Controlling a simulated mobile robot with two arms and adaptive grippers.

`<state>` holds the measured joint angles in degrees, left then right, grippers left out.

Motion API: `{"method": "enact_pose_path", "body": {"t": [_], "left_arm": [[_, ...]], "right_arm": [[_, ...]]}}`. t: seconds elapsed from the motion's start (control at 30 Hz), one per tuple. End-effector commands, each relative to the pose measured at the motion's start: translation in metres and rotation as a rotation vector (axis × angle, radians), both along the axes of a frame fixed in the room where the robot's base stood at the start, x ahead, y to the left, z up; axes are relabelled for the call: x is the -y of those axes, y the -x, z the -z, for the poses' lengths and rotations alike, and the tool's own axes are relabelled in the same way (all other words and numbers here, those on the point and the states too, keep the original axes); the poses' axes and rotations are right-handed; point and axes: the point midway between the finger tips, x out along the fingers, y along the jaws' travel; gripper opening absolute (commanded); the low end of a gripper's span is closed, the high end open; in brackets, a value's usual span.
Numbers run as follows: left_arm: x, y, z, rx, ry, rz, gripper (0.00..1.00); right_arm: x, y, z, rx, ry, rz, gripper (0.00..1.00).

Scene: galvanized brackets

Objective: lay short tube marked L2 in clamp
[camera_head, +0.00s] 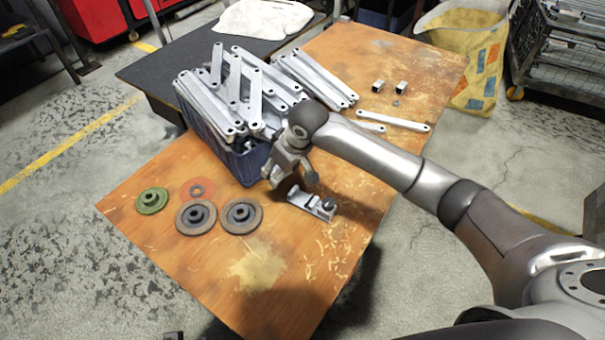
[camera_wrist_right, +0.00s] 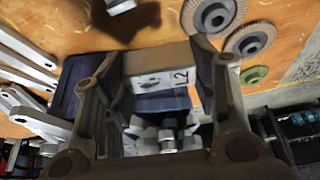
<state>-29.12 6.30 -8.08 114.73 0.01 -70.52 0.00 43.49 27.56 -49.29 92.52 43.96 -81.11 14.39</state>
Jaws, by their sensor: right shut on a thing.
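My right gripper (camera_head: 291,176) hangs over the table beside the near right corner of the blue crate. In the right wrist view my right gripper (camera_wrist_right: 163,78) is shut on a short pale metal tube (camera_wrist_right: 155,80) with an "L2" mark on its face. The tube lies crosswise between the fingers. In the head view I cannot make the tube out behind the gripper. A grey metal clamp (camera_head: 313,203) sits on the table just right of and nearer than the gripper, apart from it. Part of it shows at the top of the right wrist view (camera_wrist_right: 119,5). My left gripper is not seen.
The blue crate (camera_head: 236,164) is heaped with long galvanized bars (camera_head: 255,94). Several discs (camera_head: 196,217) lie at the table's left. Two short tube pieces (camera_head: 402,86) and loose bars (camera_head: 408,122) lie at the back right. The table's front (camera_head: 300,290) is clear.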

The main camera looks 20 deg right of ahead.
Motion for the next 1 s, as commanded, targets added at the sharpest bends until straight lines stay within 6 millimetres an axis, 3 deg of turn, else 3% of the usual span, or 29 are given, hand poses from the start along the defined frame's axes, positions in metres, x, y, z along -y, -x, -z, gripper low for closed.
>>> {"method": "enact_pose_path", "body": {"t": [0.1, 0.3, 0.57, 1.0], "left_arm": [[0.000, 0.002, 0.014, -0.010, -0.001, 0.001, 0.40], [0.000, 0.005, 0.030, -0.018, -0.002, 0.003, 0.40], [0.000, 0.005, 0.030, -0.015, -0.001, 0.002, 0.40], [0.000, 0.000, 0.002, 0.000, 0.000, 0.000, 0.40]], "right_arm": [[0.026, -0.006, 0.030, -0.007, -0.001, -0.059, 0.29], [0.053, -0.008, 0.062, 0.000, -0.002, -0.133, 0.29], [0.060, -0.008, 0.073, 0.003, 0.001, -0.155, 0.29], [0.060, -0.008, 0.079, 0.002, 0.001, -0.155, 0.29]]}}
